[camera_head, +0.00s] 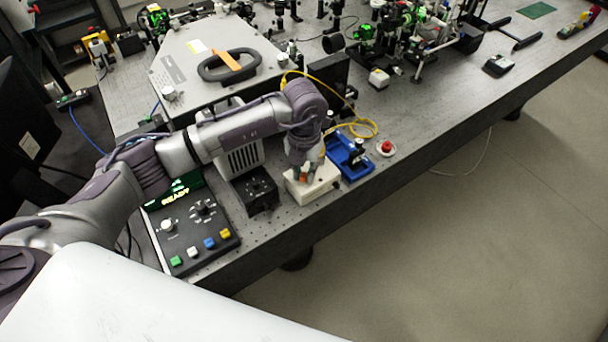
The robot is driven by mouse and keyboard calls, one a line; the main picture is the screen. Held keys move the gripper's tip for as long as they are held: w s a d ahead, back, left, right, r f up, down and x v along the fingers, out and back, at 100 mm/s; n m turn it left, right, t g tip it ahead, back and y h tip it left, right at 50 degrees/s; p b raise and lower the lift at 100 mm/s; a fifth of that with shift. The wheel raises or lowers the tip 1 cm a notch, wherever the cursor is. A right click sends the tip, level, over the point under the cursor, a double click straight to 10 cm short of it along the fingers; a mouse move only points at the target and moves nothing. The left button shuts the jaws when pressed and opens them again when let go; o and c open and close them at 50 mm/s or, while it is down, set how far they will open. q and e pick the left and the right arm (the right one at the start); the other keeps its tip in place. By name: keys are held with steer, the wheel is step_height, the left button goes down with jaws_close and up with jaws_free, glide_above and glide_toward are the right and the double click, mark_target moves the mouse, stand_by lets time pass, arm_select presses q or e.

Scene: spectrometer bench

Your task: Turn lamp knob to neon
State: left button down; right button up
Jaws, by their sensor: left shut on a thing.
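My left gripper (304,158) points down at a small white box (318,188) near the bench's front edge. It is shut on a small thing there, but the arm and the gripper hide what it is. Small orange and green parts show at the fingertips. A black control panel (187,238) lies to the left, with a pale knob (167,225), a dark dial (203,210) and coloured buttons. Its green display (176,193) is lit. A black box with a dial (258,187) stands between panel and white box. I cannot read which knob is the lamp knob. My right gripper is not in view.
A blue holder (350,160) and a red button (386,148) stand right of the gripper. A yellow cable (362,127) loops behind. A large grey housing (190,72) with a black handle stands at the back.

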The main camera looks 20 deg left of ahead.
mark_target(304, 175)
arm_select(q)
steer(key=m+b, duration=0.1)
steer(key=b, duration=0.1)
steer(key=m+b, duration=0.4)
steer(key=shift+f, duration=0.25)
steer(key=shift+r+m+b, duration=0.1)
steer(key=shift+m+b, duration=0.8)
steer(key=shift+b, duration=0.25)
steer(key=shift+r+m+b, duration=0.15)
steer(key=shift+m+b, duration=0.35)
steer(key=shift+m, duration=0.1)
steer(key=c, duration=1)
jaws_free()
steer(key=shift+r, duration=0.1)
step_height(304, 175, up, 12)
steer(key=shift+f, duration=0.1)
